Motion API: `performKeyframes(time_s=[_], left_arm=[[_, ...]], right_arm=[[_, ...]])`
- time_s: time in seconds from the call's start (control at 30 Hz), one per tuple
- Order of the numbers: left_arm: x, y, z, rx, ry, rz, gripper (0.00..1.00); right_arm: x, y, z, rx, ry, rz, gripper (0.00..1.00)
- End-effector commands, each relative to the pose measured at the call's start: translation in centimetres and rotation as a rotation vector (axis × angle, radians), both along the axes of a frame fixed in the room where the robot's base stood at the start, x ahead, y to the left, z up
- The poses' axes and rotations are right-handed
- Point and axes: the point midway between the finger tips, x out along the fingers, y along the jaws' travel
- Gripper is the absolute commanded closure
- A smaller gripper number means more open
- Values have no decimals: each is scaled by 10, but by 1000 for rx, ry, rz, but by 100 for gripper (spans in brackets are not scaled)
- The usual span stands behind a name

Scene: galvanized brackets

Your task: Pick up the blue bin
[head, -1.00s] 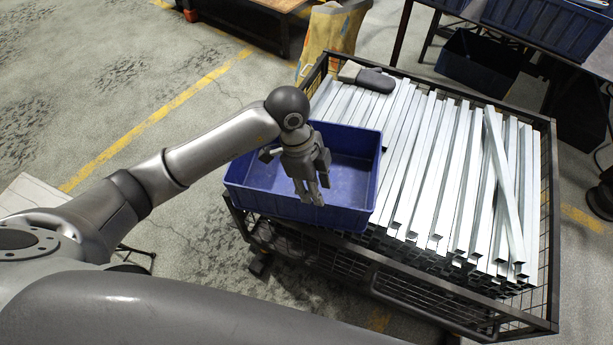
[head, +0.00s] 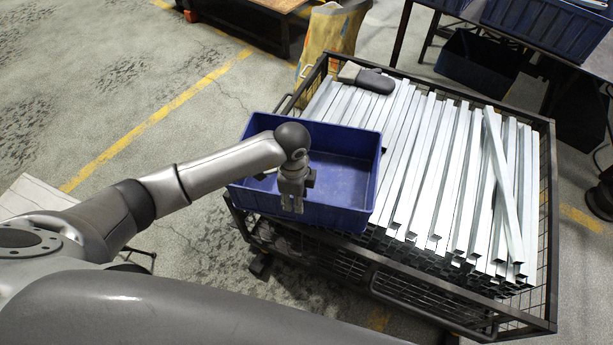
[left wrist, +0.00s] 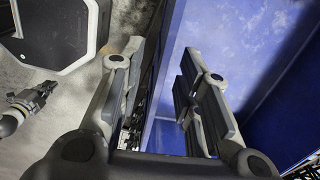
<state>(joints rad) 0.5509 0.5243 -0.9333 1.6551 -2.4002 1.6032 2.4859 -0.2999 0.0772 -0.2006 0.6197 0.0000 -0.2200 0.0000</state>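The blue bin (head: 342,217) is an open, empty-looking box resting on the left end of the metal bars in the wire cart. My left gripper (head: 291,206) points down at the bin's near wall, toward its left part. In the left wrist view the gripper (left wrist: 158,95) is open, with one finger outside the bin and the other inside. The bin's wall runs between the fingers, and the blue floor (left wrist: 235,50) shows at right. I see a gap beside the wall; no firm hold shows. What appears to be my right gripper (left wrist: 32,98) is small at the left there.
The wire cart (head: 548,200) holds several long galvanized bars (head: 430,160). A dark grey object (head: 368,77) lies on the bars at the back. A yellow sack-like thing (head: 330,35) stands behind the cart. More blue bins (head: 545,25) are at the upper right. Floor at left is open.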

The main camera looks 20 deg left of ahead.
Motion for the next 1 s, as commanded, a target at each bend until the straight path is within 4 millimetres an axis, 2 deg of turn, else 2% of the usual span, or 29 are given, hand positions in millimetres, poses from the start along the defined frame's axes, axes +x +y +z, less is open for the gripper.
performKeyframes(time_s=[0.1,0.3,0.5,0.57,1.0], left_arm=[[0,0,-7,0,-1,-1,69],[0,0,-8,0,-2,-1,69],[0,0,-7,0,-1,-1,94],[0,0,-7,0,-1,-1,100],[0,0,-7,0,-2,0,100]], right_arm=[[0,0,0,0,0,0,100],[0,0,0,0,0,1,100],[0,0,0,0,0,1,100],[0,0,0,0,0,1,100],[0,-4,0,-4,0,1,100]])
